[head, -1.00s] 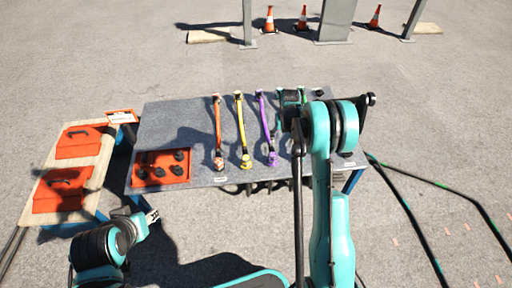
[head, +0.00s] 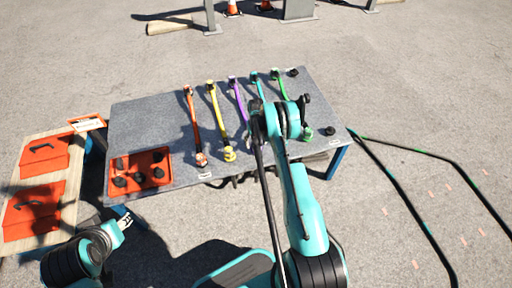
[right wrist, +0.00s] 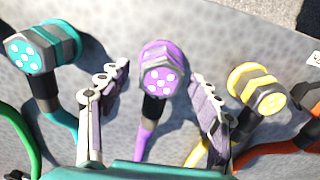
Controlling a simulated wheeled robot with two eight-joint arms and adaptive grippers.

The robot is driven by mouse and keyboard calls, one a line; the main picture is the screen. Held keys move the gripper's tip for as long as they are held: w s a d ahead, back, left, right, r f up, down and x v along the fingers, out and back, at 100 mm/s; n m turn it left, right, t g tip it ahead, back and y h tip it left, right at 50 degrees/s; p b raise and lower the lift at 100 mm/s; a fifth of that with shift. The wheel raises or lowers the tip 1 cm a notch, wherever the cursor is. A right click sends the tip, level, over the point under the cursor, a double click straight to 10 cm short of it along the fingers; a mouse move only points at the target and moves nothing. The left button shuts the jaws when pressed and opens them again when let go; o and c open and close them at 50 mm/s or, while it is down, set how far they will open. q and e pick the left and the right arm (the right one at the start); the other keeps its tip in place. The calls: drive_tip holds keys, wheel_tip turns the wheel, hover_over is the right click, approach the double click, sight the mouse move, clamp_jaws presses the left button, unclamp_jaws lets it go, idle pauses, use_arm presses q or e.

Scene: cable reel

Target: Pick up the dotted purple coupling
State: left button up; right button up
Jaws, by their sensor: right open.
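The dotted purple coupling (right wrist: 162,72) has a purple hex body, white dots on its face and a black sleeve. In the right wrist view it stands between the spread fingers of my right gripper (right wrist: 158,86), with space on both sides. The purple cable (head: 238,98) runs along the table in the head view; its near end is hidden behind my right arm. My left gripper (head: 124,221) is low at the left, off the table's front edge, and too small to read.
A dotted teal coupling (right wrist: 38,50) and a dotted yellow coupling (right wrist: 258,88) flank the purple one closely. An orange cable (head: 194,120) lies farther left on the grey table (head: 140,115). A red tray (head: 158,156) holds several black parts. Toolboxes (head: 40,150) sit on a side bench.

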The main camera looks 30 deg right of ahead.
drive_tip(key=shift+f, duration=0.75)
drive_tip(key=shift+r, duration=0.1)
drive_tip(key=shift+c, duration=0.9)
drive_tip(key=c, duration=1.2)
